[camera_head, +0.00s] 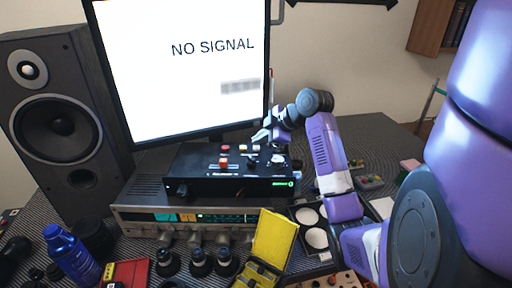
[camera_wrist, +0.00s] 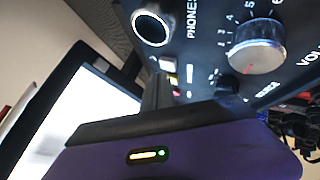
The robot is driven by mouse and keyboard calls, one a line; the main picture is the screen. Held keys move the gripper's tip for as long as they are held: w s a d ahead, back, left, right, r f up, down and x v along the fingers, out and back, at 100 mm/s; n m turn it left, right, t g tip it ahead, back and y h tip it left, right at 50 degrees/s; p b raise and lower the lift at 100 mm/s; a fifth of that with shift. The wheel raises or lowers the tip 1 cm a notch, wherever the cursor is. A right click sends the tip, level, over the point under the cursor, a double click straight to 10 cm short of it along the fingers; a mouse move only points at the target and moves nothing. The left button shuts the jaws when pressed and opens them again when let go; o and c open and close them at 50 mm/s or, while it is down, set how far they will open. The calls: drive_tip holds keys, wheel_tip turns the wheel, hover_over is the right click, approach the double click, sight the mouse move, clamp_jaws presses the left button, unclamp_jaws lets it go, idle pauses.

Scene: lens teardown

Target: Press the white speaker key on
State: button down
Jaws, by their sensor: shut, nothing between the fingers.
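The black control box (camera_head: 228,187) sits on a silver receiver, with small keys and knobs on its top. A white key (camera_head: 243,147) shows there in the head view. In the wrist view a white key (camera_wrist: 168,63) is in a row with a yellow key (camera_wrist: 173,79) and a red key, between the headphone jack and my gripper. My gripper (camera_wrist: 158,84) is shut and empty, its dark tip very close to this row; I cannot tell whether it touches. In the head view my gripper (camera_head: 263,136) is over the box's back right part. No speaker label is readable.
A silver volume knob (camera_wrist: 257,45) and the headphone jack (camera_wrist: 152,25) flank the keys. A monitor (camera_head: 185,65) reading "NO SIGNAL" stands behind the box. A large speaker (camera_head: 65,125) is at left. A yellow case (camera_head: 272,238) and a blue bottle (camera_head: 70,252) stand in front.

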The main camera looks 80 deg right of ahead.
sight(259, 148)
drive_tip(key=shift+f, duration=0.1)
idle(0.5)
drive_tip(key=shift+f+b, duration=0.35)
drive_tip(key=shift+f, duration=0.05)
drive_tip(key=shift+r, duration=0.15)
drive_tip(key=shift+r+p, duration=0.35)
drive_tip(key=shift+r+p, duration=2.3)
drive_tip(key=shift+r, duration=0.75)
